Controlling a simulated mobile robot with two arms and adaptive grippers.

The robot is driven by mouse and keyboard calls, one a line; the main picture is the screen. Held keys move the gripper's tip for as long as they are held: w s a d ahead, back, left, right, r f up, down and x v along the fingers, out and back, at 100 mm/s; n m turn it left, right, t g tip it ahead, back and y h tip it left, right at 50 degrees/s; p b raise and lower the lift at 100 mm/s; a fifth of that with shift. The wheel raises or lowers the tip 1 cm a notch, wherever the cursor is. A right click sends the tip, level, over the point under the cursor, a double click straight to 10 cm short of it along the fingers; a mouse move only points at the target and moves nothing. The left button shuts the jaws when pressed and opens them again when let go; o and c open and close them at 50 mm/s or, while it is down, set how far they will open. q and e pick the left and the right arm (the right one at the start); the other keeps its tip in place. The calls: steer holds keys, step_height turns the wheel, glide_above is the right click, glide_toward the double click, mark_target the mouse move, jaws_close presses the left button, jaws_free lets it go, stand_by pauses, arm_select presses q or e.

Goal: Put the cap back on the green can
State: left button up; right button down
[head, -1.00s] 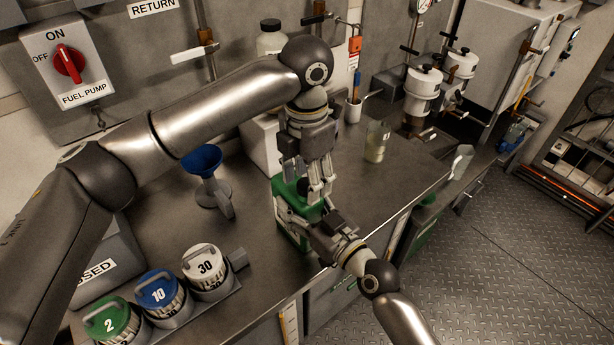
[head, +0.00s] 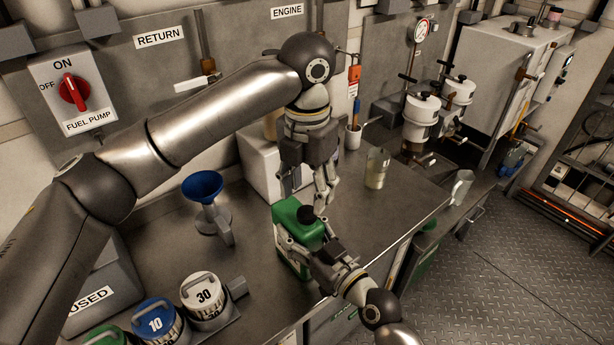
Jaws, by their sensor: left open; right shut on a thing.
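The green can (head: 287,216) stands near the front edge of the steel bench. A black cap (head: 306,214) shows at the top of the can; I cannot tell how firmly it sits. My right gripper (head: 303,247) is shut on the can's body from the front right. My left gripper (head: 312,200) is open, fingers pointing down, just above the can and cap. Its fingers look empty and apart from the cap, though the exact gap is hard to judge.
A blue funnel (head: 203,187) stands left of the can. Numbered lidded containers (head: 205,296) stand at the front left. A glass beaker (head: 377,168) and a clear jug (head: 462,187) stand to the right. A white box (head: 258,160) is behind.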

arm_select(q)
steer(key=n, duration=0.5)
steer(key=shift+r+n, duration=0.25)
steer(key=shift+n, duration=0.05)
steer(key=n, duration=0.5)
steer(key=shift+r, duration=0.15)
steer(key=n, duration=0.5)
steer(key=shift+r, duration=0.2)
steer(key=n, duration=0.5)
steer(key=shift+r, duration=0.2)
steer(key=n, duration=0.5)
steer(key=shift+r+n, duration=0.2)
steer(key=shift+n, duration=0.1)
steer(key=n, duration=0.5)
steer(key=shift+r, duration=0.2)
steer(key=n, duration=0.5)
steer(key=shift+r, duration=0.15)
steer(key=n, duration=0.5)
steer(key=shift+r, duration=0.2)
